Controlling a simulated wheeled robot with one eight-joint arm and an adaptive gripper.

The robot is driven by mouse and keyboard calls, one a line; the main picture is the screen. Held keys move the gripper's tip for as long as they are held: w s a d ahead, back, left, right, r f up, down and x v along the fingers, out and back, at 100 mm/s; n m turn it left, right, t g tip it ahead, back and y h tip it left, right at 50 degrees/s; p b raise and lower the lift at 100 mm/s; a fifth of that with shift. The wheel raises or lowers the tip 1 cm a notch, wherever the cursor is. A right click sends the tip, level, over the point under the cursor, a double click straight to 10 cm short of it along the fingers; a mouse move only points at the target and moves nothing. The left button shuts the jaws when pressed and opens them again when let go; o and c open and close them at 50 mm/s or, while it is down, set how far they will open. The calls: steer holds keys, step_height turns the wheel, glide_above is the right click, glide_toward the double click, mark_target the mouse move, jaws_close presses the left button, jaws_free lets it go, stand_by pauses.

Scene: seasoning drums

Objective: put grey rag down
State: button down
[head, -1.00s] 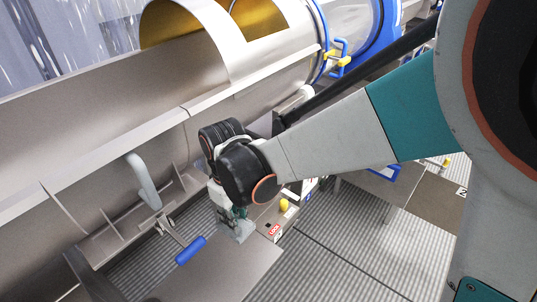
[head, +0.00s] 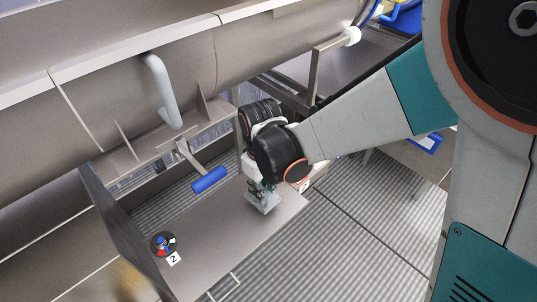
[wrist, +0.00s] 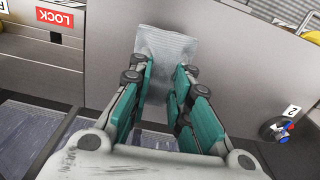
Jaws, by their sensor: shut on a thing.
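The grey rag (wrist: 166,55) is between the fingertips of my gripper (wrist: 160,82) in the wrist view, with its free part spread out past the tips. In the head view the rag (head: 263,203) hangs below my gripper (head: 262,189), over the grey metal platform (head: 200,250). My gripper is shut on the rag and points down. I cannot tell whether the rag touches the platform surface.
A blue-handled lever (head: 209,180) sticks out left of my gripper, under the large drum (head: 110,85). A round item with a "2" label (head: 163,244) is on the platform's left part. A red LOCK label (wrist: 54,18) shows in the wrist view. Ribbed floor (head: 350,245) lies to the right.

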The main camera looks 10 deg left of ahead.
step_height(320, 180, down, 3)
steer(key=shift+b, duration=0.85)
steer(key=shift+r, duration=0.1)
steer(key=c, duration=1.5)
jaws_free()
steer(key=r+p, duration=0.3)
steer(key=r, duration=0.1)
steer(key=r+p, duration=0.3)
steer(key=r, duration=0.2)
steer(key=d+r+p, duration=0.1)
steer(key=r+p, duration=0.2)
steer(key=r, duration=0.1)
steer(key=shift+s+r+p, duration=0.1)
steer(key=shift+r+p, duration=0.15)
steer(key=shift+p, duration=0.05)
